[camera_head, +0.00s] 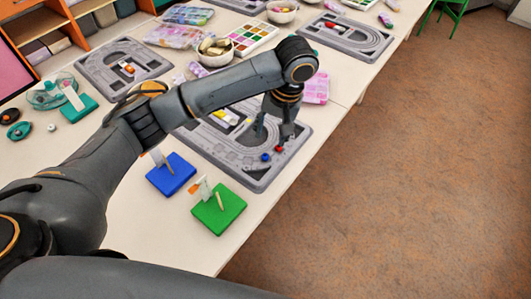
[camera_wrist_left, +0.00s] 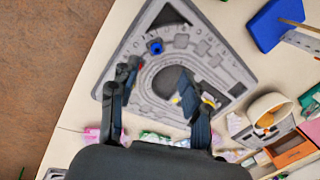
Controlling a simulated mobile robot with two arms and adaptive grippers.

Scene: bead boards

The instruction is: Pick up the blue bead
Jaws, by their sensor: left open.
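The small blue bead (camera_head: 265,157) lies on the near part of the grey bead board (camera_head: 258,181), close to a red bead (camera_head: 279,149). In the left wrist view the blue bead (camera_wrist_left: 155,47) sits on the board beyond my fingertips, and the red bead (camera_wrist_left: 122,70) is close to one finger; I cannot tell whether they touch. My left gripper (camera_head: 273,137) hangs over the board, just behind the beads in the head view. Its two fingers are spread in the left wrist view (camera_wrist_left: 155,88), with no bead between them. My right gripper is not in view.
A blue block (camera_head: 171,174) and a green block (camera_head: 219,209) with upright cards stand left of the board. Other bead boards (camera_head: 123,67), bowls (camera_head: 214,51) and trays (camera_head: 254,38) fill the table's far part. The table's right edge is close to the board.

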